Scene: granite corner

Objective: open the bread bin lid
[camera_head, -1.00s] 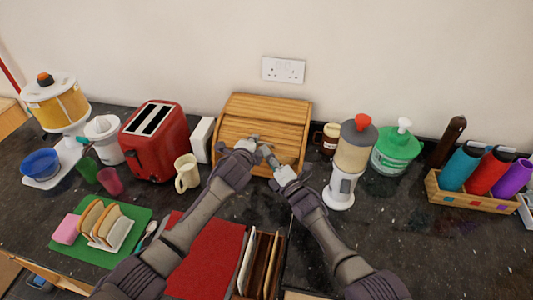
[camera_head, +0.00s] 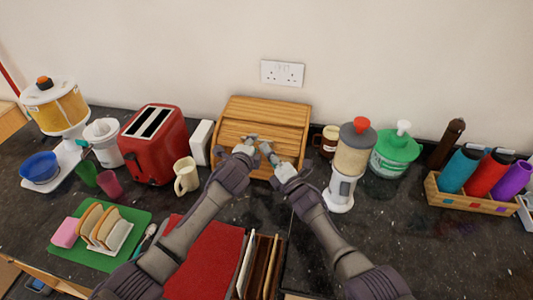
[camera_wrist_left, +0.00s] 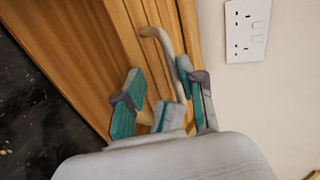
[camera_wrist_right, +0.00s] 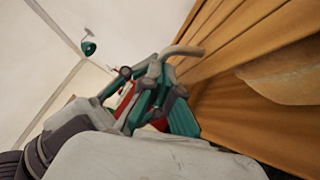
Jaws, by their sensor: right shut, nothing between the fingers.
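The bread bin (camera_head: 275,108) is a wooden box with a slatted front lid (camera_head: 240,128), standing against the wall. Its slats also fill part of the left wrist view (camera_wrist_left: 85,45). A pale curved handle (camera_wrist_left: 165,42) shows there near the fingers. My left gripper (camera_head: 252,139) is at the lid's front; its teal-padded fingers stand apart (camera_wrist_left: 160,95) beside the handle. I cannot tell whether they touch it. My right gripper (camera_head: 265,146) is just right of it, shut and empty (camera_wrist_right: 160,90). The hands hide part of the lid.
A red toaster (camera_head: 153,148), a white box (camera_head: 200,143) and a cream mug (camera_head: 186,176) stand left of the bin. A brown mug (camera_head: 328,142) and a dispenser (camera_head: 352,155) stand close on its right. Dark counter lies free at front right.

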